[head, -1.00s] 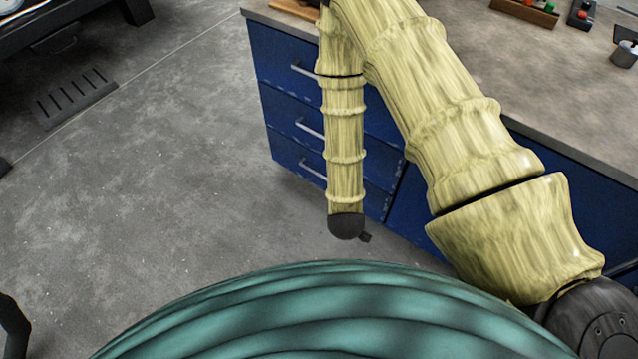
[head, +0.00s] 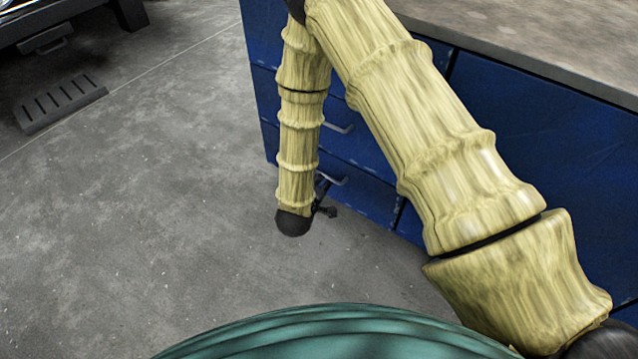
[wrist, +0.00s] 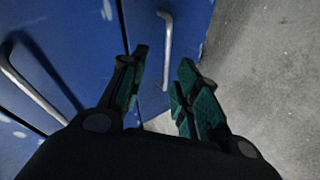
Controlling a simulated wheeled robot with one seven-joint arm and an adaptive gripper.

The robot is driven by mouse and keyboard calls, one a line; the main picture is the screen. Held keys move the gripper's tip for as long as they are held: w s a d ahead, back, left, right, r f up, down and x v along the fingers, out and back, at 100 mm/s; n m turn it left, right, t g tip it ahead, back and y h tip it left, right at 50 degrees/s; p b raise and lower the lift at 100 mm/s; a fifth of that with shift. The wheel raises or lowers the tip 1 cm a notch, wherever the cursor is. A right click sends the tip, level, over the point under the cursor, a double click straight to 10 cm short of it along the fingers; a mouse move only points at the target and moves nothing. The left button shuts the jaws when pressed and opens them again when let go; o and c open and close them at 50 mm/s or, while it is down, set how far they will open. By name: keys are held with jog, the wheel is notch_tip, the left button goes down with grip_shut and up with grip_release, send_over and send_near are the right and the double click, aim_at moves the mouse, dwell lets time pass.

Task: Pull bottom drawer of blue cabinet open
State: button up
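The blue cabinet's bottom drawer (head: 372,191) looks shut in the head view; its metal handle (head: 331,178) shows just right of my forearm. In the wrist view, this handle (wrist: 167,48) lies beyond and roughly between my fingertips, near the drawer's floor-side edge. My gripper (wrist: 166,65) is open, its green-padded fingers apart with nothing between them. I see no clear contact with the handle. In the head view, my gripper (head: 325,205) is mostly hidden behind my arm; only a dark part shows beside the bottom drawer.
The middle drawer's handle (wrist: 25,82) is at left in the wrist view and also shows in the head view (head: 338,127). The grey countertop (head: 540,40) runs above the cabinet.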

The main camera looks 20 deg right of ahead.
jog(key=w+a+f+n+h+b, duration=0.1)
jog(key=w+a+f+h+b, duration=0.3)
jog(key=b, duration=1.5)
jog(key=w+f+h, duration=0.1)
jog(key=w+f, duration=0.2)
jog(key=shift+f+h, duration=0.2)
jog(key=shift+h, duration=0.2)
jog(key=shift+b+x, duration=2.95)
jog(key=shift+x, duration=2.35)
jog(key=shift+r, duration=0.15)
grip_shut()
